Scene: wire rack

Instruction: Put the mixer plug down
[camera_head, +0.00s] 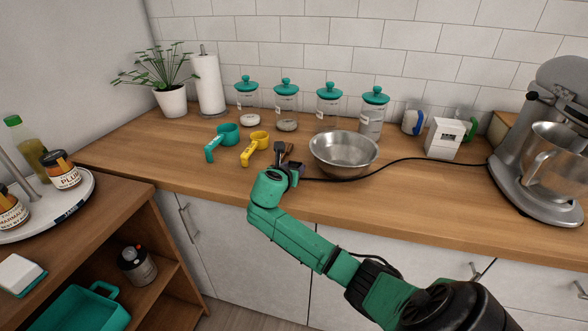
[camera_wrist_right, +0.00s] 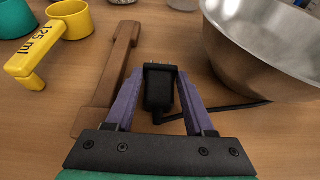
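The mixer plug (camera_wrist_right: 158,88) is black with metal prongs pointing away from my wrist. My right gripper (camera_wrist_right: 160,80) has its two purple fingers closed in on either side of it. In the head view this gripper (camera_head: 289,163) is low over the counter, left of the steel bowl, and hides most of the plug. Whether the plug touches the wood cannot be told. My left gripper is not in view.
The steel bowl (camera_head: 344,150) is close on the right. A brown wooden piece (camera_wrist_right: 116,72) lies just left of the plug. Yellow (camera_head: 256,146) and teal (camera_head: 224,137) measuring cups lie farther left. Jars (camera_head: 286,106) stand behind. The counter's front strip (camera_head: 420,205) is clear.

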